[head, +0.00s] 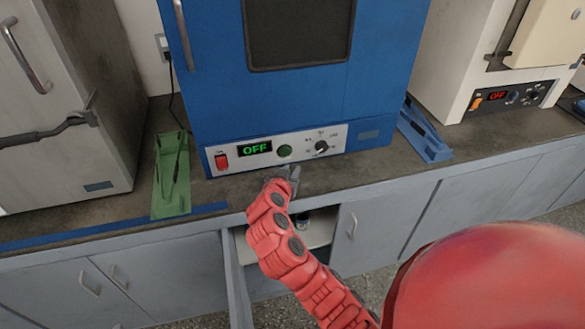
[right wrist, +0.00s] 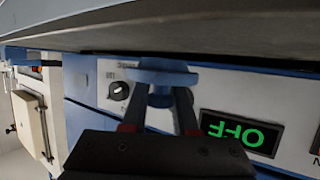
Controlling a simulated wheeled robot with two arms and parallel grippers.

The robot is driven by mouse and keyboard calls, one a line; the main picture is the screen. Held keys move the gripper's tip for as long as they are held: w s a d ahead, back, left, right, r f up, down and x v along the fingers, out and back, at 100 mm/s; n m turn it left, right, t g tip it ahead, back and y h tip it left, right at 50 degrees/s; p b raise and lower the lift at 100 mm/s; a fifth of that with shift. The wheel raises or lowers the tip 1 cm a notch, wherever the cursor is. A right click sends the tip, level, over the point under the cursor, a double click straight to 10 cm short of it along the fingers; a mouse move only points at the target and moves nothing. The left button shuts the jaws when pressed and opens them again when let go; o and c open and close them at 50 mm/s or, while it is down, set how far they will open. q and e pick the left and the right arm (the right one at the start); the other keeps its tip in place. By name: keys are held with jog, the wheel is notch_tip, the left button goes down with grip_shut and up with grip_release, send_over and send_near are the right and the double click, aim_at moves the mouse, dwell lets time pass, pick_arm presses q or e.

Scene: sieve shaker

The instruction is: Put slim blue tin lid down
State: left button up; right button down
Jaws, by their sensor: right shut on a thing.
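My right gripper (head: 292,176) is in front of the blue oven's control panel, low over the front part of the worktop. In the right wrist view, its two fingers (right wrist: 159,105) are shut on a small blue lid (right wrist: 163,76), a flat disc with a narrower part between the fingers. That view is upside down, and the lid's flat side faces the worktop; I cannot tell whether they touch. In the head view the lid is hidden or too small to make out. My left gripper is not in view.
The blue oven (head: 215,105) reads OFF. A green holder (head: 170,200) stands left of it, and a blue holder (head: 428,140) stands right. Below, a cupboard door (head: 236,280) hangs open.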

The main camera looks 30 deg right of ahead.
jog(key=shift+w+d+r, duration=0.2)
jog(key=shift+w+d, duration=0.45)
jog(key=shift+d, duration=0.05)
jog(key=shift+f, duration=1)
jog(key=shift+r, duration=0.1)
jog(key=shift+f, duration=0.25)
jog(key=c, duration=1)
grip_release()
jog(key=shift+r, duration=0.1)
jog(key=shift+o, duration=0.2)
